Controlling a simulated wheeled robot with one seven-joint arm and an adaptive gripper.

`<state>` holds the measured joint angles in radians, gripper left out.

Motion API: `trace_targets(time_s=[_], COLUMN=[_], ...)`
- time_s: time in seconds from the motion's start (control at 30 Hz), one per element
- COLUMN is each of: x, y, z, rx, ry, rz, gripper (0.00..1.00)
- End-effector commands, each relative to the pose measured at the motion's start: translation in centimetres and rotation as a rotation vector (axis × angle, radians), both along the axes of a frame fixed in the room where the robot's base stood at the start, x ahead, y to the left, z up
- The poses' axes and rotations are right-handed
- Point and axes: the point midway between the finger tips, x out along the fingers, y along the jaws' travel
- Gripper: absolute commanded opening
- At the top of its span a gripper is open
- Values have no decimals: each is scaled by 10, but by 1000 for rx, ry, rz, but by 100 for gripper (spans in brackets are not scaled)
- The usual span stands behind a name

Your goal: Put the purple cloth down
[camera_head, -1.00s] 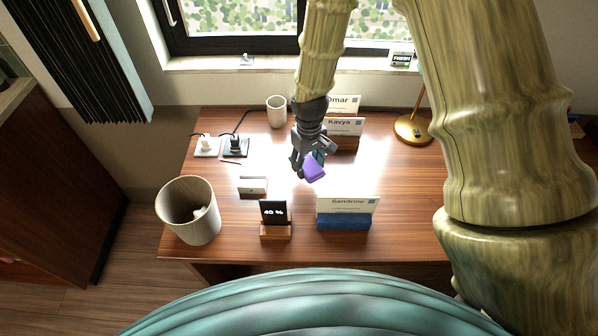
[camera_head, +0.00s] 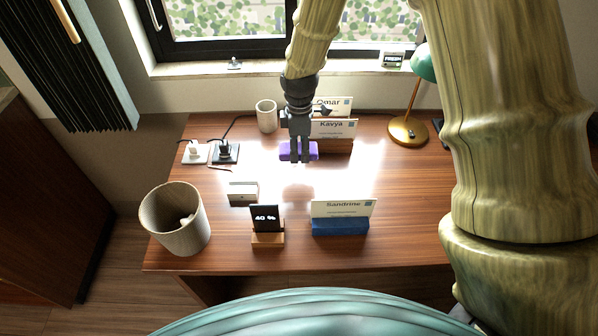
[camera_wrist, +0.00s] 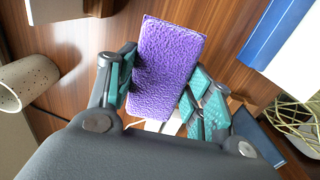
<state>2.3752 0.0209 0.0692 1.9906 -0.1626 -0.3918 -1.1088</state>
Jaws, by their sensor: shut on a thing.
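The purple cloth (camera_head: 299,151) is a small folded block in my gripper (camera_head: 299,156), toward the back of the wooden desk (camera_head: 400,195). In the wrist view the cloth (camera_wrist: 168,68) shows a fuzzy purple face between the two teal-padded fingers of my gripper (camera_wrist: 165,85). The gripper is shut on it and points down. I cannot tell whether the cloth touches the desk.
Name cards (camera_head: 338,128) stand just right of my gripper, with a cup (camera_head: 266,116) behind it. Chargers (camera_head: 225,152) lie to the left. A small white box (camera_head: 243,191), a 40 % display (camera_head: 266,220), a Sandrine card (camera_head: 342,209), a bin (camera_head: 176,222) and a lamp (camera_head: 407,130) stand around.

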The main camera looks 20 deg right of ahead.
Motion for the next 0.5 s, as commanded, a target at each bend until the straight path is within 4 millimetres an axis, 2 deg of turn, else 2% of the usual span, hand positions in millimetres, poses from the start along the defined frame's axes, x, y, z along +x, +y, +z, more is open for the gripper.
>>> trace_targets(time_s=[0.23,0.5], x=[-1,-1], y=[0,0], z=[-34,-48], rx=[0,-1], ry=[3,1], rz=[-3,-3], gripper=[25,25])
